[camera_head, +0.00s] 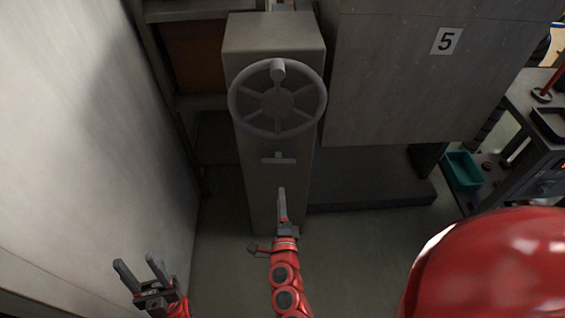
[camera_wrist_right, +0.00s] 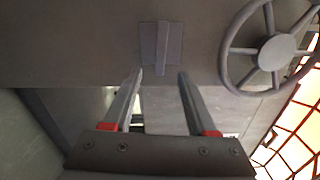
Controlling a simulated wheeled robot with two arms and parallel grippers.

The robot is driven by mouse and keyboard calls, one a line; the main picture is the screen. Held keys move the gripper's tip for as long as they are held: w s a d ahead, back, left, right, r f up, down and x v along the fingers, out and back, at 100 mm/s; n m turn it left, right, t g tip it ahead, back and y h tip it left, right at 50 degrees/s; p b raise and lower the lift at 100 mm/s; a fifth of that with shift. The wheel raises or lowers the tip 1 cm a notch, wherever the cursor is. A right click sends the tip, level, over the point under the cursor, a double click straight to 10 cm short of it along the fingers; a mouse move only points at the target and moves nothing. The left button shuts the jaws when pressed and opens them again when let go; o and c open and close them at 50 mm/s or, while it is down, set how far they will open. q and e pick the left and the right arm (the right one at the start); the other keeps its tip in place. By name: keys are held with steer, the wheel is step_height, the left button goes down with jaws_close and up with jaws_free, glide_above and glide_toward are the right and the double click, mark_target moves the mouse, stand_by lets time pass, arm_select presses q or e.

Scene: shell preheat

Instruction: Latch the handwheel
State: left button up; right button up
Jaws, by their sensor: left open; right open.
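The grey handwheel (camera_head: 264,102) is on the upper front of a grey pillar, its knob (camera_head: 278,70) at the top of the rim. In the right wrist view, the wheel (camera_wrist_right: 272,53) is at the upper right. A small latch handle (camera_head: 278,158) is on the pillar below the wheel; in the right wrist view the latch (camera_wrist_right: 161,45) lies ahead of the fingertips. My right gripper (camera_head: 282,194) is open and below the latch, apparently apart from it; in its wrist view the open fingers (camera_wrist_right: 158,78) have nothing between them. My left gripper (camera_head: 136,264) is open and empty at the lower left.
The pillar (camera_head: 262,190) stands beside a large grey cabinet marked 5 (camera_head: 390,80). A pale wall (camera_head: 90,120) is close on the left. A teal bin (camera_head: 463,170) and a bench are at the right. Floor shows around the pillar's base.

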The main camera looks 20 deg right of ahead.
mark_target(278, 165)
steer(key=x, duration=1.3)
steer(key=shift+w, duration=0.35)
steer(key=shift+w+d, duration=0.25)
steer(key=shift+w, duration=0.15)
jaws_close()
